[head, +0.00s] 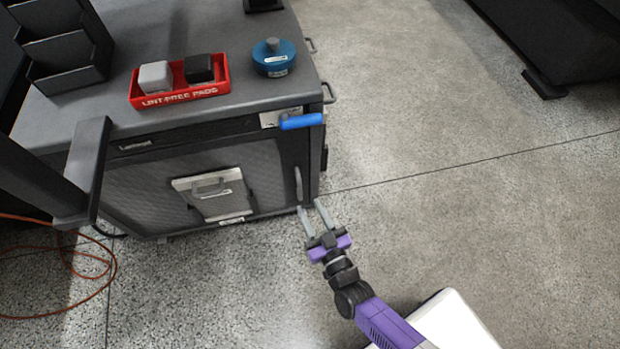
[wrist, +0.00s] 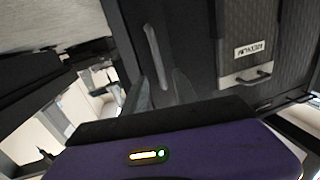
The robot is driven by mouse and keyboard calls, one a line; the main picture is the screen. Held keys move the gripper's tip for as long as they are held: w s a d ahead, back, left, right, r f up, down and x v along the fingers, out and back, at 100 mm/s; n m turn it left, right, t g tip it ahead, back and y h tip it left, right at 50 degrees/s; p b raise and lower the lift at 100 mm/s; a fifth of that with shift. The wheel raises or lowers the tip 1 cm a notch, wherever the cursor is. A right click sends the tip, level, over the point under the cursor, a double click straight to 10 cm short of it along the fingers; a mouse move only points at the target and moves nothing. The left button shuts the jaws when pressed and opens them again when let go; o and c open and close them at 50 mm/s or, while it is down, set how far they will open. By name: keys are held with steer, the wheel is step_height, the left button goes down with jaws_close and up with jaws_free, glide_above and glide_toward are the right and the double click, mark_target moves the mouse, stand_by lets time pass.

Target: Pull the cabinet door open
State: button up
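The dark grey cabinet's front door (head: 150,190) has a textured panel and looks shut. A vertical grey bar handle (head: 298,183) sits near its right edge. In the wrist view the handle (wrist: 154,45) shows beyond my fingertips, roughly in line with the space between them. My gripper (head: 311,206) is open and empty, its two grey fingers pointing at the cabinet just below and in front of the handle. My gripper's fingers (wrist: 160,85) stand apart in the wrist view. Whether a finger touches the handle cannot be told.
A blue lever (head: 301,121) juts from the cabinet's upper right front. A light plate with a small handle (head: 213,190) is on the door. A red tray (head: 181,91) and a blue round item (head: 273,65) stand on top. An orange cable (head: 90,270) lies left; floor at right is clear.

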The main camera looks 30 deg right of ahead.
mark_target(301, 189)
steer(key=w, duration=0.2)
steer(key=w+b, duration=0.1)
steer(key=w, duration=0.2)
steer(key=w+d+b, duration=0.1)
steer(key=w, duration=0.1)
steer(key=shift+w+r, duration=0.3)
steer(key=shift+w, duration=0.1)
jaws_close()
stand_by(1.1)
